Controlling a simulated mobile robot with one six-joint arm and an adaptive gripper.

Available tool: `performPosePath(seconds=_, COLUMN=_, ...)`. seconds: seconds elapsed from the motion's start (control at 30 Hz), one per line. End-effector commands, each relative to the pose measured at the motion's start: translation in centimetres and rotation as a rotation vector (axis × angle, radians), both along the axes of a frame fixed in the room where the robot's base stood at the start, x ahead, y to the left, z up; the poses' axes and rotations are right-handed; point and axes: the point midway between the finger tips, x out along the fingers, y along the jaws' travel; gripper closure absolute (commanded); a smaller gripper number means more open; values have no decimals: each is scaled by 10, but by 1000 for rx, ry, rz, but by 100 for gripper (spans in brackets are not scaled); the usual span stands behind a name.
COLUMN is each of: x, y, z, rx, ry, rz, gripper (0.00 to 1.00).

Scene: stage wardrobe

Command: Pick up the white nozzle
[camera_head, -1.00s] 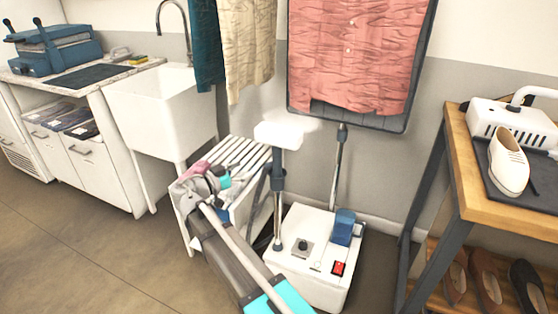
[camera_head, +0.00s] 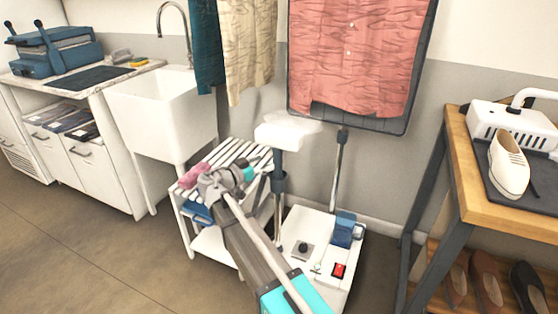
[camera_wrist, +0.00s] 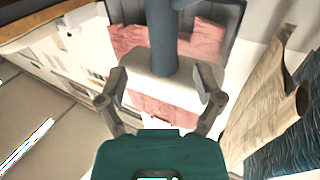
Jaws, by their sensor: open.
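The white nozzle (camera_head: 283,134) is a wide head on top of the upright pole of a white garment steamer, with a faint white haze by it. In the wrist view the nozzle (camera_wrist: 150,88) is centred, with its dark blue-grey neck running up the picture. My gripper (camera_wrist: 160,92) is open, one finger on each side of the nozzle in that view; I see no contact and cannot tell the remaining depth. In the head view my gripper (camera_head: 262,164) is left of the pole, just below the nozzle, small and partly merged with the dark neck.
The steamer base (camera_head: 310,250) with a red switch stands on the floor. A white slatted rack (camera_head: 238,150) is behind my arm. A pink shirt (camera_head: 350,60) hangs on a board behind the nozzle. A wooden table (camera_head: 500,212) stands right, a white sink (camera_head: 160,105) left.

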Motion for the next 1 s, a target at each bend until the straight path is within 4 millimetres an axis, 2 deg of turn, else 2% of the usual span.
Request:
performPosePath(seconds=0.17, x=6, y=-7, z=0, rx=0, ry=0, rz=1, gripper=15)
performPosePath(seconds=0.57, x=8, y=-9, z=-1, rx=0, ry=0, rz=0, gripper=15)
performPosePath(seconds=1.0, x=40, y=-38, z=-5, rx=0, ry=0, rz=-1, gripper=15)
